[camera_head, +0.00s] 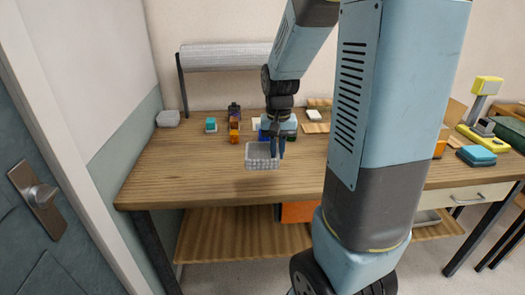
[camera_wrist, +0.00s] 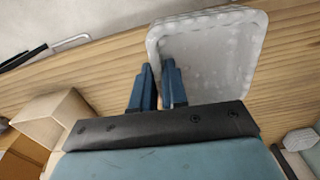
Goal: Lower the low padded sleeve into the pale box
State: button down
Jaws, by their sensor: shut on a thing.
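The low padded sleeve (camera_head: 261,160) is a see-through, bubbled, box-shaped thing with an open top. My gripper (camera_head: 279,150) is shut on its right side in the head view, and the sleeve hangs above the wooden table near the front edge. In the wrist view the sleeve (camera_wrist: 214,50) lies beyond my gripper (camera_wrist: 158,66), on the right finger's side; the wall between the fingers is hard to make out. A pale tan carton (camera_wrist: 50,118), which looks like the pale box, stands at the left of the wrist view. In the head view my arm hides that part of the table.
Small blue and orange things (camera_head: 234,130) stand left of my gripper on the wooden table (camera_head: 180,165). A roll (camera_head: 225,56) hangs at the back. A yellow scale (camera_head: 478,125) stands far right. The table's left front is clear.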

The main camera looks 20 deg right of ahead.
jog(key=d+r, duration=0.3)
jog(key=d, duration=0.7)
jog(key=d+r, duration=0.2)
jog(key=d, duration=0.8)
jog(key=w+d+f, duration=0.1)
jog(key=d, duration=0.9)
jog(key=w+d+f, duration=0.1)
jog(key=d, duration=0.9)
jog(key=shift+d+f, duration=0.2)
jog(key=shift+f, duration=0.15)
jog(key=shift+w+f, duration=0.1)
jog(key=shift+f, duration=4.45)
jog(key=shift+f, duration=0.8)
